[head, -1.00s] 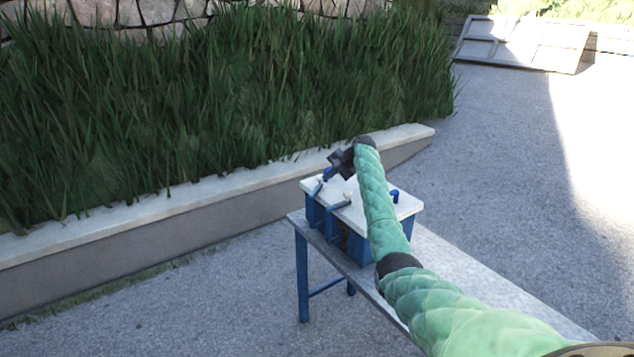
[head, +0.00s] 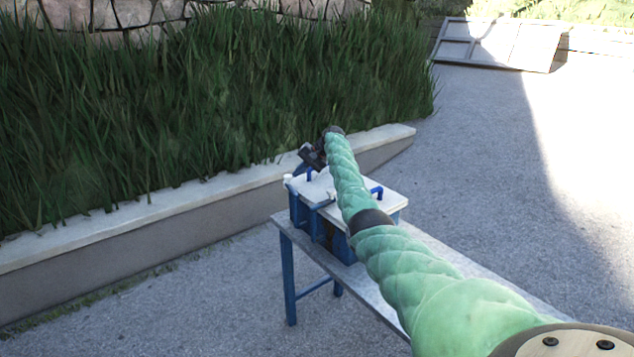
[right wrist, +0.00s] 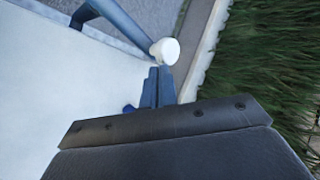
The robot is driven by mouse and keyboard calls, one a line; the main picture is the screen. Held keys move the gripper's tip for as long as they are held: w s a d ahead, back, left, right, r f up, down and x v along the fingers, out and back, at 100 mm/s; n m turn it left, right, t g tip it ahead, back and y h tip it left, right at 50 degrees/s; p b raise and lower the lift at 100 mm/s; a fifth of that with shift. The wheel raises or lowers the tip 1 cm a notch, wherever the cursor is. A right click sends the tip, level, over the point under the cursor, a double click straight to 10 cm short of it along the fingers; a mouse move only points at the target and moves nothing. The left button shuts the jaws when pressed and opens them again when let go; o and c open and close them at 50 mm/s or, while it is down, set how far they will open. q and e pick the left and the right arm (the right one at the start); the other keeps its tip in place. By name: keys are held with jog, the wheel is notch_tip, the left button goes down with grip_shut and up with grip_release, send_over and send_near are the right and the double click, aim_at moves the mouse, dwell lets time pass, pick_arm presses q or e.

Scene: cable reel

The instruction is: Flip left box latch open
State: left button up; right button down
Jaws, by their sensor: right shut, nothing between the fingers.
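The blue box (head: 337,240) with a white lid (head: 386,197) stands on the table. Its left latch, a blue lever (right wrist: 120,22) with a white knob (right wrist: 165,51), shows in the right wrist view; in the head view the left latch's knob (head: 288,178) is at the lid's left corner, out past its edge. A second latch's white knob (head: 331,196) lies over the lid's front edge. My right gripper (head: 306,166) is shut and empty above the lid's far left end. In the wrist view its fingertips (right wrist: 158,84) are close by the knob; contact is unclear. My left gripper is out of view.
The grey table (head: 450,262) has free room to the right of the box, partly behind my right arm. A low wall (head: 150,232) with tall grass (head: 220,110) runs behind the box. A blue handle (head: 377,192) stands up on the lid.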

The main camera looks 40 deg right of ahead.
jog(key=shift+w+a, duration=0.45)
jog(key=shift+a, duration=0.15)
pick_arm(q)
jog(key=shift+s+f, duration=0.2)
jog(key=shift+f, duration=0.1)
pick_arm(e)
jog(key=shift+w+a, duration=0.2)
jog(key=shift+a, duration=0.15)
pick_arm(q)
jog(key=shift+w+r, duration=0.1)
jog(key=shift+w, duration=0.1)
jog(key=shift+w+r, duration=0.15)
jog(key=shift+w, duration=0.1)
pick_arm(e)
jog(key=shift+d+r, duration=0.1)
